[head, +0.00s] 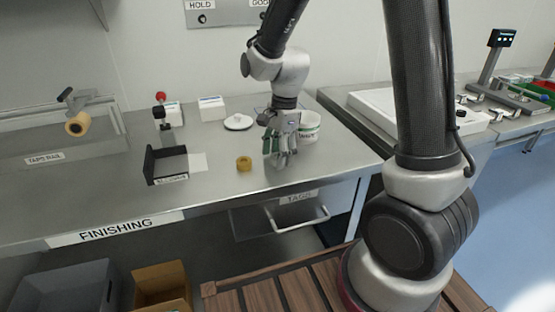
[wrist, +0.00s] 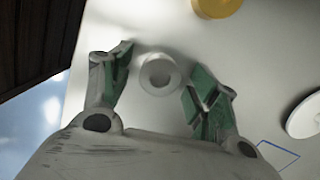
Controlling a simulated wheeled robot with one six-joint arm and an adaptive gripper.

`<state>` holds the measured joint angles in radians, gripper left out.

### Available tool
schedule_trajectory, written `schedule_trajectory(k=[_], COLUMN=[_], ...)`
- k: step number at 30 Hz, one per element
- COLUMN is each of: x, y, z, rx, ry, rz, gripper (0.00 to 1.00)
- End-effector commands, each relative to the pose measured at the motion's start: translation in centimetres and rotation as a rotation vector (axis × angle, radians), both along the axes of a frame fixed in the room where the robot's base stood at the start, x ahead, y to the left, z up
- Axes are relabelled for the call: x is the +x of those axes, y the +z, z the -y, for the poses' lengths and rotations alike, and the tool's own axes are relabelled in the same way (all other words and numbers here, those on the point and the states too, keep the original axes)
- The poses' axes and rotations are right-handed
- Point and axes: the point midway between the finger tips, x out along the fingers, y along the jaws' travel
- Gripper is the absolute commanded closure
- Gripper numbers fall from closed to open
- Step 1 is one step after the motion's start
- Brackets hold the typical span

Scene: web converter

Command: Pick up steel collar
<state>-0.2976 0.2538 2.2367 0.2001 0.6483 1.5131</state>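The steel collar (wrist: 159,75) is a small pale grey ring with a round hole, lying on the bench top in the wrist view. My gripper (wrist: 161,68) is open, with its green-padded fingers on either side of the collar. In the head view my gripper (head: 280,155) is low over the steel bench (head: 220,190), pointing down. The collar cannot be made out there behind the fingers.
A yellow ring (head: 244,164) sits just left of my gripper and also shows in the wrist view (wrist: 217,6). A white disc (head: 238,122) and a white labelled cup (head: 309,127) stand behind. A black holder (head: 165,166) is further left. The bench's front edge is close.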

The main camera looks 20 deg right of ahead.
Motion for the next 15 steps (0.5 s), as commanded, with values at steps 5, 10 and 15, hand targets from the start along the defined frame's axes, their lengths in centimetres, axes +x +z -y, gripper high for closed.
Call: schedule_trajectory(k=[5,10,15], x=[0.00,0.02,0.04], y=[0.02,0.04,0.25], z=[0.01,0.01,0.00], rx=[0.000,0.000,0.000], ry=[0.000,0.001,0.001], rz=[0.000,0.001,0.002], gripper=[0.77,0.93,0.93])
